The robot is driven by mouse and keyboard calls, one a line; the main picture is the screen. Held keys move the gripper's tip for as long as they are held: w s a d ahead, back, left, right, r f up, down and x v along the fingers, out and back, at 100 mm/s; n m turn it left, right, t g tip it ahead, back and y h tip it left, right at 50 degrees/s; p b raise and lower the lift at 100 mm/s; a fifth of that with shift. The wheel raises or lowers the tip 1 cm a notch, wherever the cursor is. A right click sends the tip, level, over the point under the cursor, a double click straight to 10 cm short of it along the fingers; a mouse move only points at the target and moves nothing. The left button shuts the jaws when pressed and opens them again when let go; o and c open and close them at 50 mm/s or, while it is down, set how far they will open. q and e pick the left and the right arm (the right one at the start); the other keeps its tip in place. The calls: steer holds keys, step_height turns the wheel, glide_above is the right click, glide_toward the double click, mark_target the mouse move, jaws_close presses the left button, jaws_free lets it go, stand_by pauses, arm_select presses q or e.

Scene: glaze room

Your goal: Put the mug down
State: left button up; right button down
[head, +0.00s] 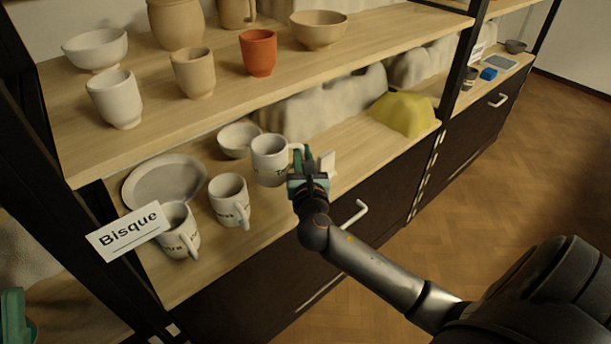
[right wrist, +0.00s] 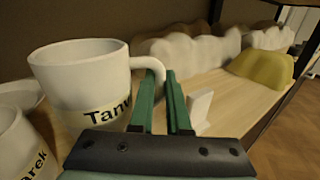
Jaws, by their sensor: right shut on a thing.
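A white mug (head: 268,162) with a label starting "Ta" is at my right gripper (head: 308,164), over the lower shelf board. In the right wrist view the mug (right wrist: 84,80) is upright and its label reads "Tan…". The right gripper (right wrist: 166,88) is shut on its handle, at the mug's right side. The mug's base is partly hidden, so I cannot tell whether it touches the board. A teal piece at the bottom left of the head view looks like my left gripper (head: 14,315); its jaws cannot be made out.
Two white lettered mugs, the middle one (head: 230,200) and the front one (head: 180,232), stand left of the held mug. A plate (head: 165,182) and a bowl (head: 238,140) are behind. A "Bisque" sign (head: 128,230) fronts the shelf.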

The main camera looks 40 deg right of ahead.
steer(key=shift+w+d+f+b, duration=0.15)
steer(key=shift+d+f+b, duration=0.05)
steer(key=shift+d+f, duration=0.2)
steer(key=shift+w+d+f+b, duration=0.15)
steer(key=shift+d+f, duration=0.1)
steer(key=shift+f, duration=0.15)
steer(key=f+b, duration=0.1)
steer(key=f, duration=0.1)
steer(key=f+b, duration=0.1)
steer(key=b, duration=0.1)
steer(key=shift+w+d+f, duration=0.1)
steer(key=shift+d+f, duration=0.1)
steer(key=shift+f, duration=0.15)
steer(key=shift+r, duration=0.15)
steer(key=c, duration=1.2)
jaws_free()
steer(key=shift+f, duration=0.2)
steer(key=shift+o, duration=0.2)
steer(key=shift+r, duration=0.1)
